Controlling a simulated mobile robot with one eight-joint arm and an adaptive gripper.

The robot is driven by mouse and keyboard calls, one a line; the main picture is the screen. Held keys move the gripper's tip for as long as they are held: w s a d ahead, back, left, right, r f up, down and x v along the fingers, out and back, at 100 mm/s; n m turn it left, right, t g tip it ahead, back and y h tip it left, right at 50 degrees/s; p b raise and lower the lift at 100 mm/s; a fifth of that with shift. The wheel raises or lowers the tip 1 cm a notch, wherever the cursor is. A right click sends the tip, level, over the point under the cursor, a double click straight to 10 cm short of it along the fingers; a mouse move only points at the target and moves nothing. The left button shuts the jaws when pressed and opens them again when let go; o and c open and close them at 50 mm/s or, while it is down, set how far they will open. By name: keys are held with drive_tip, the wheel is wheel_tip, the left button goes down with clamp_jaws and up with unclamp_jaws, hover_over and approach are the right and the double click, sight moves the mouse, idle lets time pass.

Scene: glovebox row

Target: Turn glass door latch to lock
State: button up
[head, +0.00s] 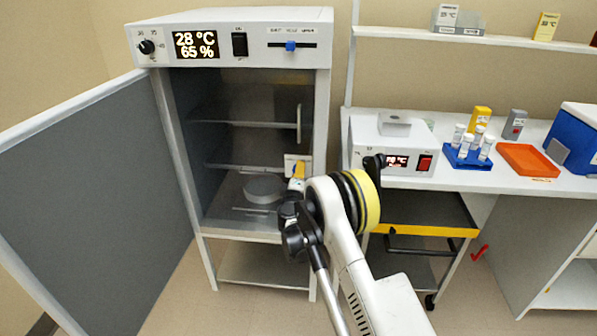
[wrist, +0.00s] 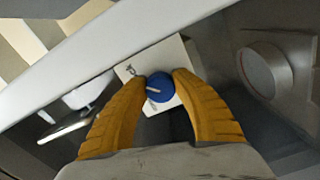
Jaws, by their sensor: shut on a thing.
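The glass door latch is a round blue knob (wrist: 159,88) on a white plate (wrist: 178,52), seen in the wrist view. A pale pointer line on the knob runs toward the left, and a small lock-like mark sits at the plate's upper left corner. My gripper (wrist: 160,82) has its yellow fingers closed on both sides of the knob. In the head view my gripper (head: 297,180) is at the plate (head: 290,162) on the right side of the cabinet opening, where it hides the knob. The glass door has a vertical handle (head: 299,123) and appears closed.
The cabinet's grey outer door (head: 95,210) stands wide open to the left. A round grey container (head: 264,188) sits inside behind the glass. To the right are a bench device (head: 392,145), a blue vial rack (head: 466,158), an orange tray (head: 527,158) and a yellow-edged cart (head: 425,229).

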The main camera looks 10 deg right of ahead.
drive_tip(key=o, duration=0.9)
drive_tip(key=shift+s, duration=0.1)
drive_tip(key=v, duration=1.1)
drive_tip(key=shift+s+a, duration=0.15)
drive_tip(key=shift+s, duration=0.2)
drive_tip(key=shift+r, duration=0.1)
